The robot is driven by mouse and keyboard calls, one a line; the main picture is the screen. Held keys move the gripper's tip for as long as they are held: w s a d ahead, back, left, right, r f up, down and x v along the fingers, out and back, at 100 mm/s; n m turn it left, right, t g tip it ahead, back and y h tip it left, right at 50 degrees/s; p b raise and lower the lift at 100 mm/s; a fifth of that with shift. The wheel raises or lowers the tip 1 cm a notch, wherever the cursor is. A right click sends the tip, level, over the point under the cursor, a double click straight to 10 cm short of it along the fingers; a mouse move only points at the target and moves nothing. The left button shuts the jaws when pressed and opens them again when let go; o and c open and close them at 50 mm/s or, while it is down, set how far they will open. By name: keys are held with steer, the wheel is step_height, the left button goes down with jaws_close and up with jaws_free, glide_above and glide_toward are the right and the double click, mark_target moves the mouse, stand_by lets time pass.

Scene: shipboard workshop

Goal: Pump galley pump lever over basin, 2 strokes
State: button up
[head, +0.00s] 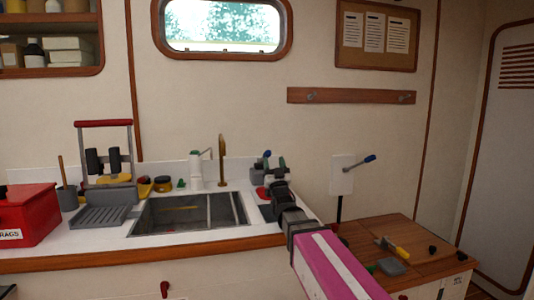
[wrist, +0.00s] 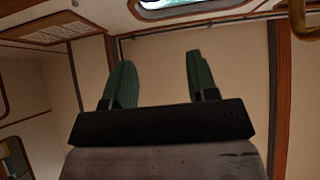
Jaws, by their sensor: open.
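The steel basin (head: 190,212) is set in the white counter. Behind it stand a white pump body (head: 196,172) with a thin spout or arm at its top and a brass upright tube (head: 221,165). A lever with a blue grip (head: 369,158) sticks out from a white wall plate (head: 342,175) right of the counter. I cannot tell which is the pump lever. My gripper (head: 273,163) is open, right of the basin and apart from both. In the wrist view its green fingers (wrist: 160,82) are spread with nothing between them.
A grey rack with a red bar (head: 104,123) and a red box (head: 27,212) stand left of the basin. A wooden bench top (head: 385,245) with a yellow-handled tool (head: 393,247) lies at right. A brass curved piece (wrist: 302,32) shows at the wrist view's upper right.

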mark_target(267, 154)
steer(key=w, duration=0.2)
steer(key=w+a, duration=0.1)
steer(key=w, duration=0.2)
steer(key=w+a, duration=0.1)
steer(key=w, duration=0.2)
steer(key=shift+w+a, duration=0.1)
steer(key=shift+a, duration=0.05)
steer(key=shift+x, duration=1.15)
steer(key=shift+w+a+r, duration=0.2)
steer(key=shift+w+r, duration=0.05)
steer(key=shift+w, duration=0.2)
steer(key=shift+c, duration=0.3)
steer(key=c, duration=0.9)
steer(key=shift+o, duration=0.2)
steer(key=shift+f, duration=0.1)
